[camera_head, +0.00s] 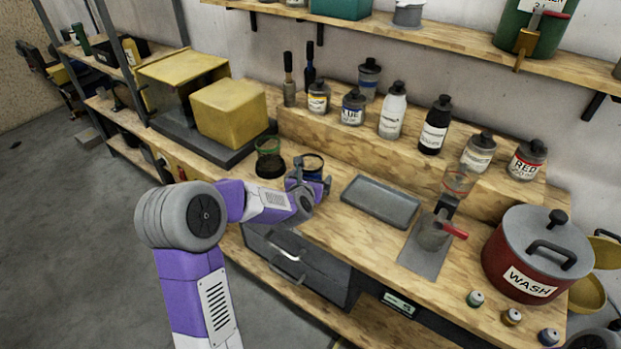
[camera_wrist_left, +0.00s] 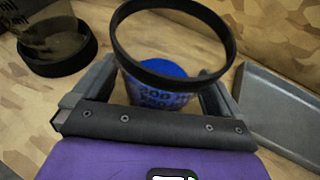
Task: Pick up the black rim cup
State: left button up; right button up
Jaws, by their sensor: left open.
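The black rim cup (camera_head: 313,162) stands upright on the wooden workbench. The jaws are open, and I cannot tell whether either finger touches the cup. The gripper hides part of the cup in the head view. My right gripper is not in view.
A green-rimmed cup (camera_head: 269,162) on a dark base stands just left. A grey tray (camera_head: 381,201) lies close on the right. Several bottles line a raised wooden step behind. A yellow box (camera_head: 228,112) sits back left, and a red WASH pot (camera_head: 534,258) front right.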

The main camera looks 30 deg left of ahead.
pick_arm(q)
jog(key=shift+w, duration=0.1)
jog(key=shift+c, duration=0.3)
jog(key=c, duration=1.1)
